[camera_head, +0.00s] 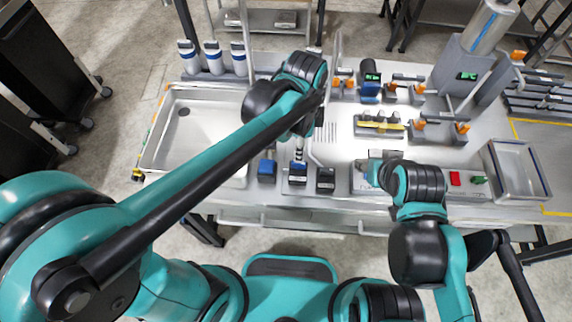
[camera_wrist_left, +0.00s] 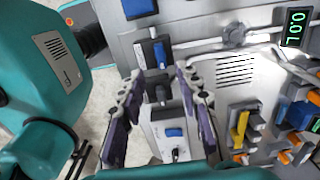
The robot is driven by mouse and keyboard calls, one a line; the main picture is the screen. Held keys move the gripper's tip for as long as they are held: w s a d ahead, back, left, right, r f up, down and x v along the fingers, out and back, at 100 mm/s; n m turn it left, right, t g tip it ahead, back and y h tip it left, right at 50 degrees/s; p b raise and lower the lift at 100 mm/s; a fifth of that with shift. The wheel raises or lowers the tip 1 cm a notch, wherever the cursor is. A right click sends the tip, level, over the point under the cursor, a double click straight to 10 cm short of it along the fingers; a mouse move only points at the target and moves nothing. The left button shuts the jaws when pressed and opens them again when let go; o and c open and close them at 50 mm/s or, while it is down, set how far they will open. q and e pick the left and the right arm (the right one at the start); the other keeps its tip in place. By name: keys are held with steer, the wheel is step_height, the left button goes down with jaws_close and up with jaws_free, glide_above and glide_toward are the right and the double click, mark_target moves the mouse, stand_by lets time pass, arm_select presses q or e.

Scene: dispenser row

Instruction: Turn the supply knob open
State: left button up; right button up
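My left gripper (camera_wrist_left: 158,78) is open, with its two dark purple fingers spread and nothing clearly held between them. A small black block on the grey fixture shows between the fingers; I cannot tell its depth. A grey round knob-like part (camera_wrist_left: 235,36) sits on a pale pipe beyond the right finger, apart from it; I cannot tell whether it is the supply knob. In the head view my left arm reaches over the bench, and its wrist hides its fingers. My right gripper (camera_head: 378,170) is low over the front panel; its fingers are not clear.
The sink basin (camera_head: 158,150) is left, with several white bottles (camera_head: 212,58) behind. Blue-and-black units (camera_head: 267,170) stand at the front. A red button (camera_head: 455,179) and green knob (camera_head: 478,180) are beside my right wrist. A metal tray (camera_head: 517,170) is far right.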

mark_target(299, 165)
arm_select(q)
step_height(299, 165, down, 8)
steer(key=b, duration=0.2)
steer(key=shift+d+b, duration=0.1)
steer(key=shift+b, duration=0.3)
arm_select(e)
step_height(299, 165, down, 3)
steer(key=shift+r, duration=0.1)
arm_select(q)
steer(key=shift+r, duration=0.1)
jaws_close()
